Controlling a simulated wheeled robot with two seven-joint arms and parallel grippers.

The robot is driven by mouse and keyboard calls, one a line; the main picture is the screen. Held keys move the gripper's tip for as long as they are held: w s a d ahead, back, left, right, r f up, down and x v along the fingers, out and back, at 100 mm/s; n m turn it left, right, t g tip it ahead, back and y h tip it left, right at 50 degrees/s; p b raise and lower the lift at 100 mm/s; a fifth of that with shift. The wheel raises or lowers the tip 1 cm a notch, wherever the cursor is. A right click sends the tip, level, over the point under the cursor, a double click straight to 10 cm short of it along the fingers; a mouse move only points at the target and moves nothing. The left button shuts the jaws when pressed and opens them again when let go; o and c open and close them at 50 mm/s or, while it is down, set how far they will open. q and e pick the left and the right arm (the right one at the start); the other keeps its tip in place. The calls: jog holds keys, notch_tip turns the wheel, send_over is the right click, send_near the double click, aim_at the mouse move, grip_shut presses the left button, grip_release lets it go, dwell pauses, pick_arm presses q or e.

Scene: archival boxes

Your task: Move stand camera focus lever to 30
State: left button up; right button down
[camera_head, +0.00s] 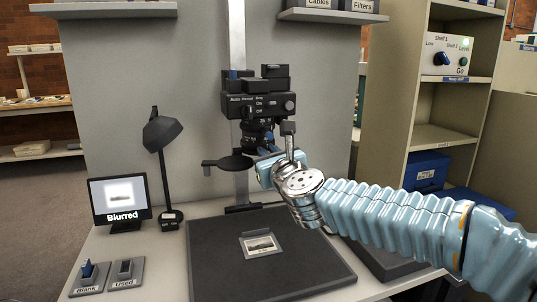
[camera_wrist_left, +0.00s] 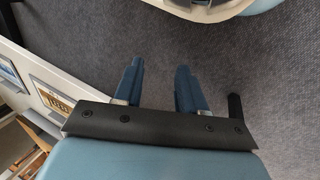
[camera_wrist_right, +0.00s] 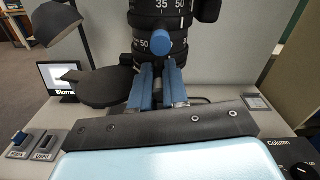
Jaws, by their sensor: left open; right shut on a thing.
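The black stand camera (camera_head: 258,105) is mounted on a grey column, with its lens (camera_head: 257,135) pointing down. In the right wrist view the lens rings (camera_wrist_right: 158,12) carry white numbers, with 35 and 50 on the upper ring and 50 on the lower one. A blue round-ended lever (camera_wrist_right: 160,42) sticks out from the lower ring. My right gripper (camera_wrist_right: 160,68) is shut on this lever, its blue fingers just below the round end. It also shows beside the lens in the head view (camera_head: 267,158). My left gripper (camera_wrist_left: 158,68) is open and empty above carpet.
A monitor (camera_head: 120,203) reads "Blurred". A desk lamp (camera_head: 162,135) stands beside it. A black round plate (camera_head: 236,162) sits left of the lens. A small picture (camera_head: 261,246) lies on the dark base board (camera_head: 215,270). Blank and Used trays (camera_head: 88,278) are at front left.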

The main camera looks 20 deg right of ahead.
jog(key=shift+d+f+b, duration=0.2)
jog(key=shift+b, duration=0.3)
pick_arm(q)
jog(key=f+b, duration=0.1)
jog(key=a+f+b, duration=0.1)
jog(key=f+b, duration=0.2)
jog(key=f, duration=0.1)
jog(key=shift+w+a+f, duration=0.15)
jog(key=shift+w+a, duration=0.2)
jog(key=shift+a, duration=0.05)
pick_arm(e)
jog(key=w+d+n+g+y, duration=0.3)
jog(key=d+n+g+y, duration=0.2)
jog(key=n+y, duration=0.4)
jog(key=d+y, duration=0.1)
jog(key=y, duration=0.2)
jog(key=shift+r+g+y, duration=0.2)
jog(key=shift+g+y, duration=0.1)
jog(key=shift+g, duration=0.1)
pick_arm(q)
jog(key=shift+b, duration=0.3)
